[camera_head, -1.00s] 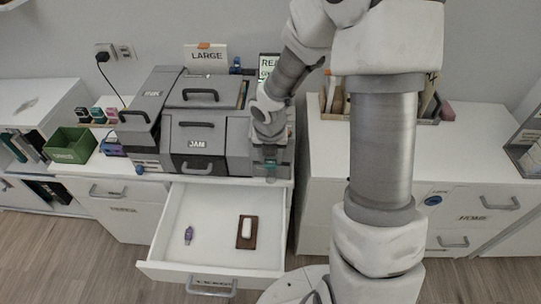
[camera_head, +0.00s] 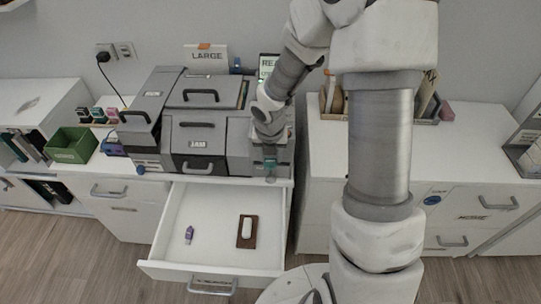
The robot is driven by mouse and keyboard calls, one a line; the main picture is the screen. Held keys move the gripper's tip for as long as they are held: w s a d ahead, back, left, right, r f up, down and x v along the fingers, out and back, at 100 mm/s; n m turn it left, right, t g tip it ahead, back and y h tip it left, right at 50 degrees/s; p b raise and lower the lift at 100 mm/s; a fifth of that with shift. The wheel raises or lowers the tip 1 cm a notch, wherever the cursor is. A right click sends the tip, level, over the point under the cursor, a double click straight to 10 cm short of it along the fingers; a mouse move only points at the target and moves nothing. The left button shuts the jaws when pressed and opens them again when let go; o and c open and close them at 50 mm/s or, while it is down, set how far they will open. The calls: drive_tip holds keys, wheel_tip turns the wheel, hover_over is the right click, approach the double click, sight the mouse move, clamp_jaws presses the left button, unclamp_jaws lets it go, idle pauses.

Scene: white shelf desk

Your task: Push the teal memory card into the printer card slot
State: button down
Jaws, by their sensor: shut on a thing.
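The grey printer (camera_head: 199,135) stands on the white desk, with a door marked JAM at its front. My gripper (camera_head: 270,168) points down at the printer's right front corner. It is shut on the teal memory card (camera_head: 270,178), of which a small part shows below the fingers. The card slot is hidden behind my gripper and wrist, so I cannot tell whether the card touches it.
An open drawer (camera_head: 167,250) below holds a purple stick (camera_head: 189,235) and a brown block with a white piece (camera_head: 247,231). A green bin (camera_head: 71,145) and small coloured cartridges (camera_head: 97,114) are at left. A cabinet (camera_head: 470,160) stands at right.

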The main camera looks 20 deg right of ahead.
sight(269, 164)
drive_tip(key=shift+w+d+p, duration=0.3)
drive_tip(key=shift+w+p, duration=0.25)
drive_tip(key=shift+w, duration=0.25)
drive_tip(key=shift+w+d, duration=0.1)
drive_tip(key=shift+w, duration=0.2)
drive_tip(key=shift+w, duration=0.1)
drive_tip(key=shift+c, duration=1.9)
unclamp_jaws()
drive_tip(key=shift+w+d, duration=0.1)
drive_tip(key=shift+d+r+p, duration=0.1)
drive_tip(key=shift+p, duration=0.2)
drive_tip(key=p+v, duration=0.2)
drive_tip(key=v, duration=0.3)
drive_tip(key=p+v, duration=0.2)
drive_tip(key=v, duration=0.4)
drive_tip(key=p+v, duration=0.2)
drive_tip(key=v, duration=0.4)
drive_tip(key=shift+s+a+r, duration=0.1)
drive_tip(key=shift+s+a, duration=0.15)
drive_tip(key=shift+a, duration=0.1)
